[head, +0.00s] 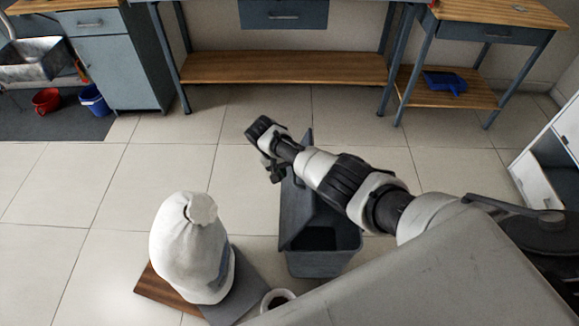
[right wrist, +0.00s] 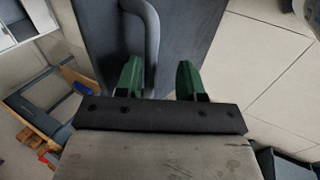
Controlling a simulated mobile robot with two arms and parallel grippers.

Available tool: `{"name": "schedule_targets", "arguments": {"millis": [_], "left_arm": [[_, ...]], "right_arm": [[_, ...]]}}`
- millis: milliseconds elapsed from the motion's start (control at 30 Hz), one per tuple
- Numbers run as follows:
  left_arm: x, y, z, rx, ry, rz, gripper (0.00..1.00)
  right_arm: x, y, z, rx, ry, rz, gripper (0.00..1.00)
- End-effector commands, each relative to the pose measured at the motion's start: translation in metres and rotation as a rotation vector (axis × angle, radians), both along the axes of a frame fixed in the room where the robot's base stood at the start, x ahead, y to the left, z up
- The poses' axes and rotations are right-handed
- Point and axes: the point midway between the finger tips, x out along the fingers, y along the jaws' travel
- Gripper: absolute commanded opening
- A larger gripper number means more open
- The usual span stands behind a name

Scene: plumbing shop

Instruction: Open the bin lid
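The dark grey bin (head: 322,264) stands on the floor, and part of its dark inside shows. Its lid (head: 298,215) is raised and steeply tilted on the bin's left side, partly hidden behind my right arm. My right gripper (head: 272,172) is at the lid's upper part. In the right wrist view, the green fingers (right wrist: 160,80) are apart. A curved grey handle (right wrist: 152,35) on the dark lid panel (right wrist: 185,35) runs down between them, close to the left finger. I cannot tell whether they touch. My left gripper is not in view.
A white sack (head: 188,250) stands on boards left of the bin, with a white ring (head: 277,298) nearby. A workbench (head: 285,68) and a side table (head: 480,32) are at the back. The tiled floor between is clear.

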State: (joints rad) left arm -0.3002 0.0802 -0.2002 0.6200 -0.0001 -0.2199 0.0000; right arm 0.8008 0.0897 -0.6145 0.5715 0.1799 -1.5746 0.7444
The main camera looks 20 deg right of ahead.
Motion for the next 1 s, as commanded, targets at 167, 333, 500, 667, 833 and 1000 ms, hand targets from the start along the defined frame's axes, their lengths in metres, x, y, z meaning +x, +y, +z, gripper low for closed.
{"name": "schedule_targets", "arguments": {"millis": [167,333,500,667,833,1000], "left_arm": [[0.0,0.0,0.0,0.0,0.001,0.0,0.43],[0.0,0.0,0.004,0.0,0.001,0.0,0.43],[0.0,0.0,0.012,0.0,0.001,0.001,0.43],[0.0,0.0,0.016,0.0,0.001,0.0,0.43],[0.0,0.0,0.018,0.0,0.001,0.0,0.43],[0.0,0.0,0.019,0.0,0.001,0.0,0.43]], "right_arm": [[0.001,-0.001,0.001,-0.002,-0.002,-0.001,0.38],[0.004,0.003,0.011,-0.001,-0.006,-0.001,0.38],[0.01,0.015,0.039,0.0,-0.007,0.001,0.38],[0.016,0.028,0.068,0.0,-0.006,0.0,0.38],[0.02,0.037,0.09,-0.001,-0.004,0.001,0.38],[0.021,0.041,0.098,-0.001,-0.002,0.001,0.38]]}}
